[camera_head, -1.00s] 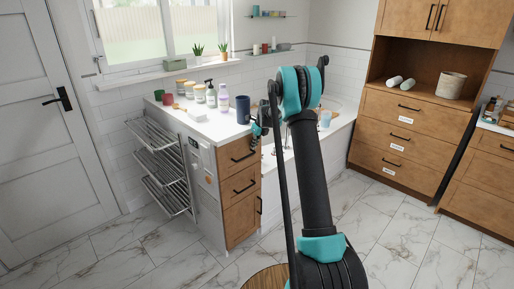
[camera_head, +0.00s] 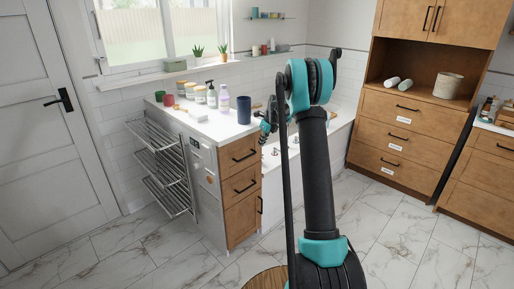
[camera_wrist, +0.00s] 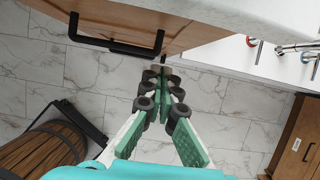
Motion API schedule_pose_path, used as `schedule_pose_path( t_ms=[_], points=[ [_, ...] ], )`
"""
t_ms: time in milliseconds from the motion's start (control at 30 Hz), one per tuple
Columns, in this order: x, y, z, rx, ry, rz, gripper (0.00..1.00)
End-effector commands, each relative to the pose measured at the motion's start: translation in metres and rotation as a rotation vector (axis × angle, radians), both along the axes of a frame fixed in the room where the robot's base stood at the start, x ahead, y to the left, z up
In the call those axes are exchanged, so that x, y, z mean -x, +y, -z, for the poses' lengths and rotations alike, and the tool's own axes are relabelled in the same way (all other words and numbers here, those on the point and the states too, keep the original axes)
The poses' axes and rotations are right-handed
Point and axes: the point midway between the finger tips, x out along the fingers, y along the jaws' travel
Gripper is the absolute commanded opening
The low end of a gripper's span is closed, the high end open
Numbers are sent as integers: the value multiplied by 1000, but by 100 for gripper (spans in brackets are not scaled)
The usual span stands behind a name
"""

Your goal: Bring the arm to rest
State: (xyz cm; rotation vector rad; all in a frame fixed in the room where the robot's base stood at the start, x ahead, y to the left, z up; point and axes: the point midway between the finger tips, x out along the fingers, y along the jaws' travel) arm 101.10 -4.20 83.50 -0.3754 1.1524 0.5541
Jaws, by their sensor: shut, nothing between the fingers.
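My arm rises through the middle of the head view, black with teal joints. My gripper (camera_head: 266,127) is small there, beside the right end of the white counter (camera_head: 212,128), partly hidden by my own arm. In the wrist view my gripper (camera_wrist: 163,82) has its green, black-tipped fingers brought together, with nothing between them. It points down past a wooden drawer front (camera_wrist: 122,22) with a black handle, above the marble floor.
Bottles, jars and a dark blue cup (camera_head: 243,110) stand on the counter. A metal drying rack (camera_head: 163,166) juts out left. A bathtub (camera_head: 285,160) with taps lies behind my arm. Wooden cabinets (camera_head: 405,130) stand right. A wooden slatted basket (camera_wrist: 45,150) is lower left in the wrist view.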

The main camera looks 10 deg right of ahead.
Motion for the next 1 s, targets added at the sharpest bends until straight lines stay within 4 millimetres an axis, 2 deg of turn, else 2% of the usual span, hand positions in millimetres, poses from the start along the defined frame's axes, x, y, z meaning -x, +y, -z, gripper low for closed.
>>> schedule_pose_path(
  t_ms=[33, 200, 467, 567, 667, 800, 1000],
  points=[
    [4, -2, -11, 0, 0, 1, 0],
    [13, -9, -38, 0, 1, 0, 0],
    [22, -13, -59, 5, -1, -11, 0],
    [35, -12, -64, 32, -17, -75, 0],
    [63, -8, -71, 90, -51, -212, 0],
    [119, -3, -80, 203, -109, -480, 0],
    [204, 2, -83, 371, -184, -879, 0]
  ],
)
